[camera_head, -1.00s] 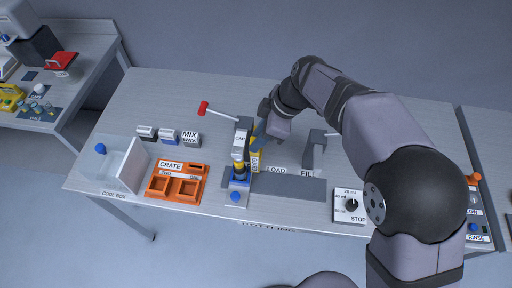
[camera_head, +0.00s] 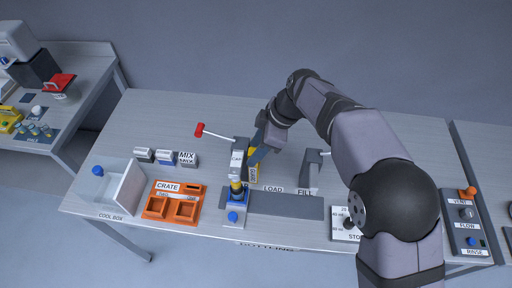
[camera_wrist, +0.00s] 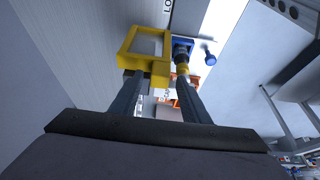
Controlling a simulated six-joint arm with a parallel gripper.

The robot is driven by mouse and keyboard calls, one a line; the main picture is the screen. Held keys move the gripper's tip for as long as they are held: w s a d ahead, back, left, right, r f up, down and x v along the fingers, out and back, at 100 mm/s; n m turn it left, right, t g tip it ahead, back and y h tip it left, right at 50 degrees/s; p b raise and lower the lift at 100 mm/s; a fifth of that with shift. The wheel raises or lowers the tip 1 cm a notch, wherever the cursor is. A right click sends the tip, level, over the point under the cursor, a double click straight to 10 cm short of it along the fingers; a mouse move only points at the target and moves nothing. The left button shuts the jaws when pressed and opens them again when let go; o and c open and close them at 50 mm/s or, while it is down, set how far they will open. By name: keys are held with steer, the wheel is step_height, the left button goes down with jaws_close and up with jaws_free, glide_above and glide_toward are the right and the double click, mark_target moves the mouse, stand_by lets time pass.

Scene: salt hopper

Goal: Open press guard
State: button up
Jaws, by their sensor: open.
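The cap press (camera_head: 238,158), labelled CAP, stands on the bench with a red-knobbed lever (camera_head: 201,129) out to its left. Its guard is a yellow frame (camera_head: 252,172) at the press's right side. In the wrist view the yellow guard frame (camera_wrist: 123,52) with its grey pane fills the upper middle. My gripper (camera_wrist: 160,82) is open, its two fingers reaching up to the frame's near edge; I cannot tell if they touch it. In the head view my gripper (camera_head: 257,152) is at the guard, partly hidden. A bottle with a yellow band (camera_head: 236,188) stands under the press in a blue holder.
The fill post (camera_head: 312,170) stands close on the right, beside my arm. A grey track (camera_head: 290,207) runs in front. The stop dial (camera_head: 340,226) is partly behind my arm.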

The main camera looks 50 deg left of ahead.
steer(key=b+v, duration=0.2)
steer(key=v, duration=0.5)
steer(key=shift+r+b, duration=0.15)
steer(key=shift+b, duration=0.25)
steer(key=w+d+f+m+t, duration=0.1)
steer(key=w+d+f+m, duration=0.1)
steer(key=w+d+m, duration=0.5)
steer(key=w+d+f+m+t+h, duration=0.1)
steer(key=w+d+m, duration=0.1)
steer(key=d, duration=0.9)
steer(key=w+d+f+m+t, duration=0.1)
steer(key=w+d+f+m, duration=0.1)
steer(key=w+d+m, duration=0.5)
steer(key=s+d+f+m, duration=0.2)
steer(key=s+d+m, duration=0.1)
steer(key=d, duration=0.5)
steer(key=s+d+f+m+h, duration=0.1)
steer(key=s+d+m, duration=0.3)
steer(key=d, duration=0.5)
steer(key=s+d+f+m+h, duration=0.1)
steer(key=s+d+f+m, duration=0.3)
steer(key=d, duration=0.5)
steer(key=shift+s, duration=1.15)
